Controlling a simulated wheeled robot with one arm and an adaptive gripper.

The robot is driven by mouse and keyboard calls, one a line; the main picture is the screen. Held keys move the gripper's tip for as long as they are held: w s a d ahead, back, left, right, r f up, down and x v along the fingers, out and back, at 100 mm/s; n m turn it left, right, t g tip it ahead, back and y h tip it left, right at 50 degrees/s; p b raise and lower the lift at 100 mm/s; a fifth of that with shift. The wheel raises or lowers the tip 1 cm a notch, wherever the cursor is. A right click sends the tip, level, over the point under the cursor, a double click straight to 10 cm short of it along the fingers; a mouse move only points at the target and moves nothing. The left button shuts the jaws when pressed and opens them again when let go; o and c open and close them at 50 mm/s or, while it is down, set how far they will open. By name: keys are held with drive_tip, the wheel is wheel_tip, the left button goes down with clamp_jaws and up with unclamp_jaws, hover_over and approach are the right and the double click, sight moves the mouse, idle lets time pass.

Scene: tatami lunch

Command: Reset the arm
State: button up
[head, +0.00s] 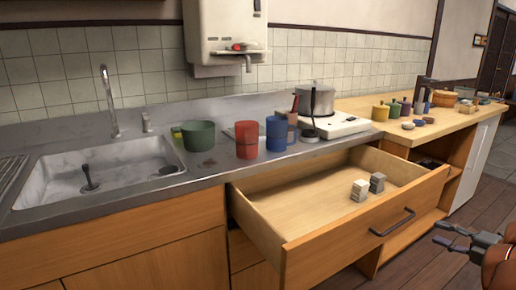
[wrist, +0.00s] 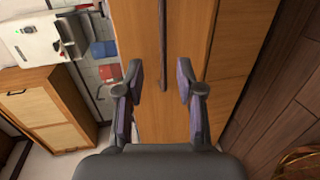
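My gripper (head: 456,240) is at the lower right of the head view, in front of the open drawer and apart from it. In the wrist view my gripper (wrist: 158,88) has its two fingers spread wide, with nothing between them. Behind the fingers is a wooden front with a long dark handle (wrist: 162,45). My arm shows only in part at the right edge of the head view.
A green pot (head: 198,135), red mug (head: 247,140) and blue mug (head: 279,134) stand on the counter. The wooden floor (head: 420,268) at right looks clear.

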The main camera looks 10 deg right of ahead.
drive_tip(key=w+d+r+m+h+p, duration=0.4)
drive_tip(key=w+r+m+h+p, duration=0.25)
drive_tip(key=r, duration=0.75)
wheel_tip(320, 180, up, 13)
drive_tip(key=a+m+g+h+p, duration=0.2)
drive_tip(key=m+g+h+p, duration=0.1)
drive_tip(key=m+h+p, duration=0.45)
drive_tip(key=s+a+f+m+g+y+p, duration=0.2)
drive_tip(key=s+a+m+g+y+p, duration=0.2)
drive_tip(key=s+a, duration=1.2)
drive_tip(key=s+a+f+m+g+y+p, duration=0.1)
drive_tip(key=s+a+m+g+y+p, duration=0.3)
drive_tip(key=s+a+g+p, duration=0.5)
drive_tip(key=s+a, duration=0.3)
drive_tip(key=a, duration=0.5)
drive_tip(key=s+a, duration=0.4)
drive_tip(key=a, duration=0.3)
drive_tip(key=shift+s+a+f+y+p, duration=0.2)
drive_tip(key=shift+a+f+y+p, duration=0.15)
drive_tip(key=shift+y, duration=0.05)
